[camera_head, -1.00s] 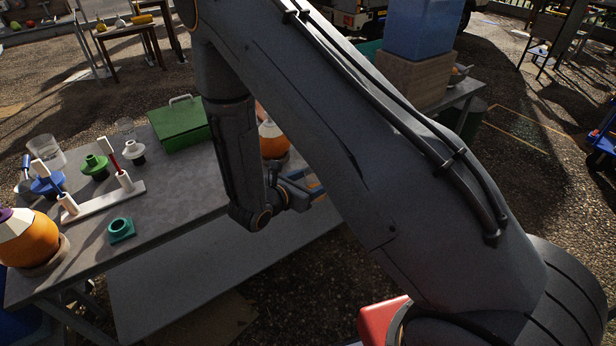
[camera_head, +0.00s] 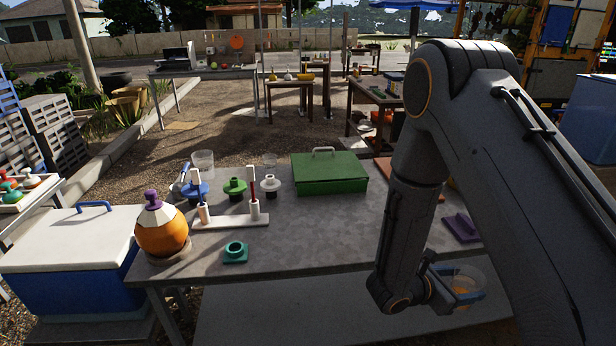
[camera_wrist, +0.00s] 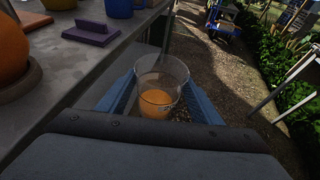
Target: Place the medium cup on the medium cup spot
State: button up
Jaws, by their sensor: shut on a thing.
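My gripper (camera_head: 458,284) has blue fingers and is shut on a clear cup (camera_head: 474,281) at the right edge of the grey table. The cup also shows in the wrist view (camera_wrist: 162,72), between both fingers, with orange liquid in its lower part. It is held off the table, beside the edge, over the ground. Two other clear cups stand at the back of the table: a wider one (camera_head: 203,162) and a smaller one (camera_head: 270,161), partly hidden. I cannot pick out a marked medium cup spot.
The table (camera_head: 320,232) carries a green box (camera_head: 328,173), a purple block (camera_head: 461,228), a white stand (camera_head: 232,221), a teal ring block (camera_head: 235,252) and an orange-bodied juicer (camera_head: 162,230). A blue cooler (camera_head: 70,285) stands left. The table's middle front is clear.

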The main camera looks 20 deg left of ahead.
aim_at(241, 175)
jog(key=z, duration=2.15)
jog(key=k, duration=0.7)
jog(key=u, duration=2.6)
